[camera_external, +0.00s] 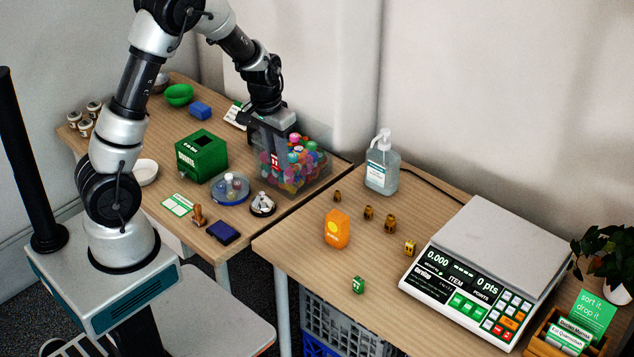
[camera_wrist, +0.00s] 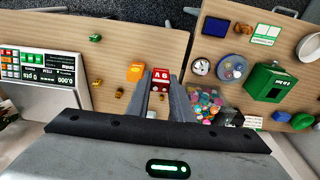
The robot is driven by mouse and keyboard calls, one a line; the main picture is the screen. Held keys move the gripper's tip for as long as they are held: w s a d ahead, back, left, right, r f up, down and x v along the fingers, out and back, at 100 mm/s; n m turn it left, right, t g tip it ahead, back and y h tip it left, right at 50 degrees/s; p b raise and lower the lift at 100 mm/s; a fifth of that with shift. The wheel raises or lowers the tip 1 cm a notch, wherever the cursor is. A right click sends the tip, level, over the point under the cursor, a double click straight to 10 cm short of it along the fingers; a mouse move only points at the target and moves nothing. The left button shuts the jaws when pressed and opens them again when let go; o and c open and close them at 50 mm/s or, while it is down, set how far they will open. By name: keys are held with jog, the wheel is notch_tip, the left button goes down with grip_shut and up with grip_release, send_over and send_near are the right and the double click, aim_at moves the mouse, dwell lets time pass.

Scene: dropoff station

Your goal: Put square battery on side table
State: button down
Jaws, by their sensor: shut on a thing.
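My gripper (camera_wrist: 161,78) is shut on a small red block-shaped battery with white lettering (camera_wrist: 160,77). In the external view the red battery (camera_external: 275,160) shows between the fingers of my gripper (camera_external: 273,158), in front of the clear tub of colourful balls. The battery appears held above the surface, in the air. Two wooden tables stand side by side: the left one (camera_external: 232,262) and the right one (camera_external: 300,262). A lower pale surface (camera_external: 235,325) shows beside my base. I cannot tell which is the side table.
The clear tub (camera_external: 325,180) stands close to my gripper. The left table also holds a green box (camera_external: 202,155), a round blue tray (camera_external: 230,188) and stamps. The right table holds an orange battery (camera_external: 337,229), a sanitizer bottle (camera_external: 382,165) and a scale (camera_external: 485,270). The right table's front is mostly clear.

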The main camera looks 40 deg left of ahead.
jog(key=w+a+f+b, duration=0.3)
jog(key=w+a+b, duration=0.2)
jog(key=w+a, duration=0.3)
jog(key=w+a+f+b, duration=0.45)
jog(key=w+a, duration=0.25)
jog(key=w, duration=0.2)
jog(key=w+a+f+b, duration=0.25)
jog(key=a+b, duration=0.35)
jog(key=a, duration=1)
jog(key=s+a+f+b, duration=0.1)
jog(key=f+b, duration=0.1)
jog(key=f, duration=0.2)
jog(key=s+a+f+b, duration=0.1)
jog(key=a+f, duration=0.1)
jog(key=f, duration=0.3)
jog(key=s+a+f+b, duration=0.1)
jog(key=a+f+b, duration=0.1)
jog(key=f, duration=0.3)
jog(key=shift+f+b, duration=0.1)
jog(key=shift+b, duration=0.25)
jog(key=shift+f+b, duration=0.4)
jog(key=shift+f, duration=2)
jog(key=shift+f, duration=0.1)
